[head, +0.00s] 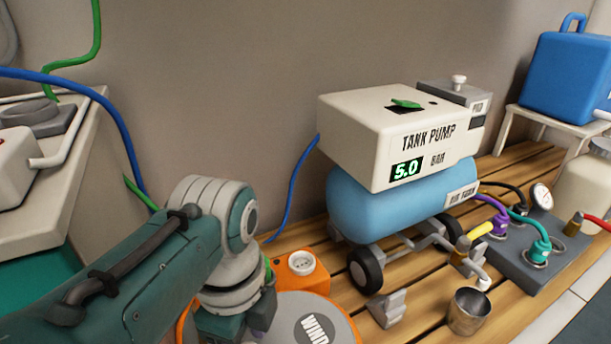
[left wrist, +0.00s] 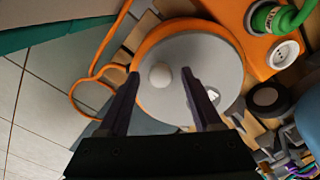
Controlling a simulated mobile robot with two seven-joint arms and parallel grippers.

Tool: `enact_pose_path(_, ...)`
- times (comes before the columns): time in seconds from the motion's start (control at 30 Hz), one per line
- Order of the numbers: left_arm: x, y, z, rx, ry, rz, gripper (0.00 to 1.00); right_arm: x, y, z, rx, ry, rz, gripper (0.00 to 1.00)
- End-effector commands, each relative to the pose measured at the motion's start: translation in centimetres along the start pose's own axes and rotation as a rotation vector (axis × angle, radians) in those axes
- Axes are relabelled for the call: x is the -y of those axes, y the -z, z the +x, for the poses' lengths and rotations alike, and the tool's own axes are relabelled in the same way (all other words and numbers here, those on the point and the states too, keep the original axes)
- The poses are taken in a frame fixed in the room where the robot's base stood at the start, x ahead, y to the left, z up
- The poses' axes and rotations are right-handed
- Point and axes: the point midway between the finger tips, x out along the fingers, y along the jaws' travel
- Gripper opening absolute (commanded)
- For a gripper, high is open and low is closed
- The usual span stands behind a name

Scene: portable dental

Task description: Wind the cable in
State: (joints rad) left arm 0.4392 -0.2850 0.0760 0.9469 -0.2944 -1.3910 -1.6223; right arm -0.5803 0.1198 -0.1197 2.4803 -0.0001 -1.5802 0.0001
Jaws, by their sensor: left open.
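The cable reel has a grey disc (head: 285,315) with a dark label reading "WIND", mostly hidden by my left arm in the head view. In the left wrist view the disc (left wrist: 188,62) fills the middle, with a round white knob (left wrist: 160,76) on its face. The orange cable (left wrist: 77,92) lies in a loop left of the disc, over the floor tiles. The orange reel body (head: 283,270) carries a white socket. My left gripper (left wrist: 160,73) is open, its fingers on either side of the knob; I cannot tell whether they touch it. My right gripper is not in view.
A tank pump (head: 375,140) with a blue air tank (head: 400,200) stands right of the reel on wooden slats. A metal cup (head: 468,312) stands at the front. A green plug (left wrist: 275,18) sits in the reel body. A white-topped table (head: 60,190) is at the left.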

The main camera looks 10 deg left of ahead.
Motion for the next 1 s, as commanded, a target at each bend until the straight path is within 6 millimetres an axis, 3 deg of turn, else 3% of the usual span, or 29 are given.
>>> enact_pose_path(0.2,0.02,0.00,-0.07,0.000,0.000,0.000,0.66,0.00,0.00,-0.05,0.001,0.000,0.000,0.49)
enact_pose_path(0.8,-0.01,-0.02,-0.05,0.000,0.000,0.000,0.00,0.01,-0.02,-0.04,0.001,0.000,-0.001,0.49)
enact_pose_path(1.0,-0.01,-0.02,-0.04,0.001,0.000,0.000,0.00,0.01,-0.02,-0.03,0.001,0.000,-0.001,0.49)
